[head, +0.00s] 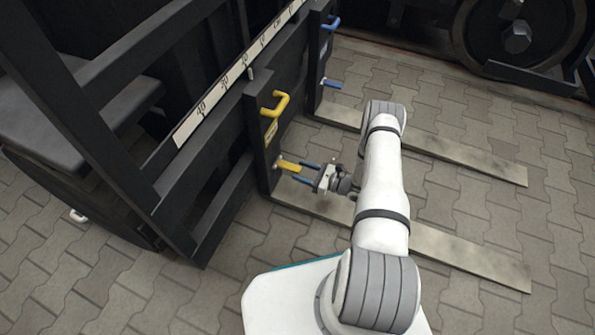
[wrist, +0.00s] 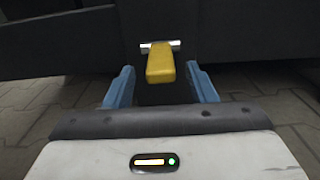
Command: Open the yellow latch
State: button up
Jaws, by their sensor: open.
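The yellow latch (head: 287,165) is a short lever low on the near fork's upright, sticking out toward my gripper. In the wrist view the yellow latch (wrist: 160,64) points at the camera from a silver pivot. My gripper (head: 304,173) is open, its two blue fingers apart. In the wrist view my gripper (wrist: 161,88) has one finger on each side of the latch, with a gap on both sides. The latch lies between the fingers and I see no contact.
A yellow handle (head: 275,104) sits above the latch on the same dark upright. A blue latch (head: 332,85) and blue handle (head: 332,23) are on the farther upright. Two long forks (head: 470,262) lie low over the paving. A wheel (head: 515,38) stands at the back right.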

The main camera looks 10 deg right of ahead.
aim_at(288, 166)
jog(key=shift+x, duration=1.3)
grip_shut()
jog(key=shift+d, duration=0.1)
